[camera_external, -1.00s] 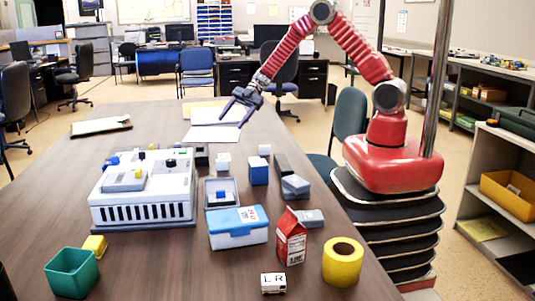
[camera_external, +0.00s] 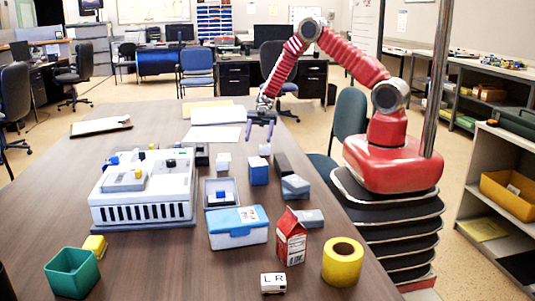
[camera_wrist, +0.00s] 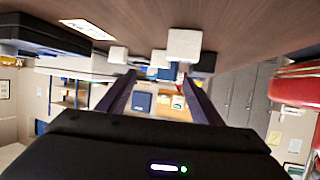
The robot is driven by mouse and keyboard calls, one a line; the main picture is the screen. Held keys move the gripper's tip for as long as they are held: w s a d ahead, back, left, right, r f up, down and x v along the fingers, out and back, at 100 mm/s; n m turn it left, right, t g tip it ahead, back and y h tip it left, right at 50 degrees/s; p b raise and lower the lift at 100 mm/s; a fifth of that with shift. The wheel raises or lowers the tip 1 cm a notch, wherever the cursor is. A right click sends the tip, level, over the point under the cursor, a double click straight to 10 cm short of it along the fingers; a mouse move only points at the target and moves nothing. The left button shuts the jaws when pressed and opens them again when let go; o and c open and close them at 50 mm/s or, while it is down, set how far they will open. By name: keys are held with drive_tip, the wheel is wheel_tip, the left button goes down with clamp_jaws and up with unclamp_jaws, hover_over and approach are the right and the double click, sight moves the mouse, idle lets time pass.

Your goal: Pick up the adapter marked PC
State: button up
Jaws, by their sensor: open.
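No marking PC can be read on any block, so I cannot tell which one is that adapter. Several small white-topped blocks stand near the table's middle: a small white one (camera_external: 264,150), a white-and-grey one (camera_external: 223,162) and a blue one with a white top (camera_external: 258,172). A small white block with the letters L R (camera_external: 273,283) sits at the front edge. My gripper (camera_external: 259,136) is open and empty above the table, just behind the small white block. In the wrist view my gripper's fingers (camera_wrist: 160,79) are apart, and a pale block (camera_wrist: 184,45) shows beyond them.
A white device (camera_external: 145,210) with a slotted front stands at left. A blue-lidded box (camera_external: 238,234), a red-and-white carton (camera_external: 291,240), a yellow tape roll (camera_external: 342,262) and a green cup (camera_external: 73,272) stand nearer.

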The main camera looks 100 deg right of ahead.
drive_tip(key=x, duration=0.7)
drive_tip(key=shift+a, duration=0.15)
drive_tip(key=shift+x, duration=2.6)
drive_tip(key=shift+c, duration=0.7)
drive_tip(key=c, duration=1)
drive_tip(key=shift+o, duration=0.2)
drive_tip(key=shift+r, duration=0.1)
wheel_tip(320, 180, up, 10)
